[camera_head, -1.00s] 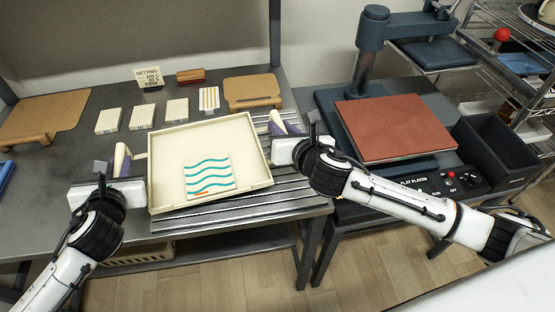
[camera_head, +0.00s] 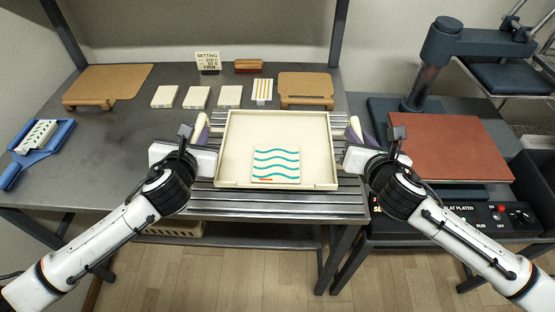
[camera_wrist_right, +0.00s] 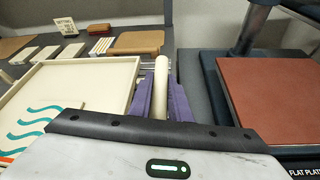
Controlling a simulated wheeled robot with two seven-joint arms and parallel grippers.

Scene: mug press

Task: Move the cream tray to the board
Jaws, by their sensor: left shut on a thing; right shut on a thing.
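The cream tray (camera_head: 325,125) is in the middle of the head view, over the slatted metal rack (camera_head: 290,203). A tile with teal waves (camera_head: 276,165) lies inside it. My left gripper (camera_head: 201,129) is shut on the cream handle at the tray's left side. My right gripper (camera_head: 355,130) is shut on the right handle; in the right wrist view its purple fingers stand either side of the cream handle (camera_wrist_right: 160,85). Two brown boards show, one at the back left (camera_head: 115,80) and one behind the tray (camera_head: 306,86). I cannot tell whether the tray touches the slats.
Several pale blocks (camera_head: 197,97) and a striped card (camera_head: 262,90) stand behind the tray. A blue scoop (camera_head: 45,140) lies at the far left. The press with its red-brown plate (camera_head: 450,147) is on the right. The table's left middle is clear.

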